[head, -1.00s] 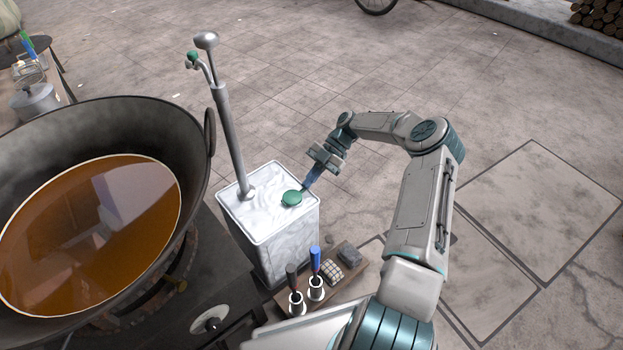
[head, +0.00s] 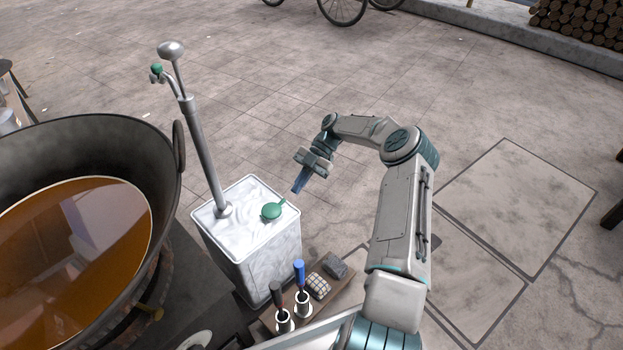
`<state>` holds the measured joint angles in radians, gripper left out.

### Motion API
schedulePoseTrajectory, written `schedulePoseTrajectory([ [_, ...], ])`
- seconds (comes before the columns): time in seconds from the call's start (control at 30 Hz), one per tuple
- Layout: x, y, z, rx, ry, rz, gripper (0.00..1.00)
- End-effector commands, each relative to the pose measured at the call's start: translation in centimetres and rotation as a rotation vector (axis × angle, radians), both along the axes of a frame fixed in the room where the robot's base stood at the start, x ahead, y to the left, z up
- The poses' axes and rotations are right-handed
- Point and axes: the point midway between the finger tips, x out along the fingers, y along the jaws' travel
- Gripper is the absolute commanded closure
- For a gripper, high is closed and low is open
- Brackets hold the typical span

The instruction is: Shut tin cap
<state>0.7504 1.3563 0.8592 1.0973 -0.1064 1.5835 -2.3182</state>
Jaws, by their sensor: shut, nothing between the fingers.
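The white tin (head: 247,250) stands left of my arm, with a grey pump pipe (head: 205,155) rising from its top. The green cap (head: 271,211) lies on the tin's top near the right corner, its small tab (head: 282,202) pointing up and right. From this view the cap looks flat over the opening; I cannot tell whether it is fully pressed down. My gripper (head: 298,187) is shut and empty, above and to the right of the cap, apart from it.
A large dark pan (head: 165,200) of brown liquid is on the left. A low wooden shelf (head: 335,290) with a black-handled tool (head: 277,298), a blue-handled tool (head: 299,275) and small blocks is in front.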

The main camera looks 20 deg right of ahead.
Motion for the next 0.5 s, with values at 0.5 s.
schedulePoseTrajectory([
  [0.5, 2.3, -5.1, -0.2, 0.003, -0.009, 0.011, 1.0],
])
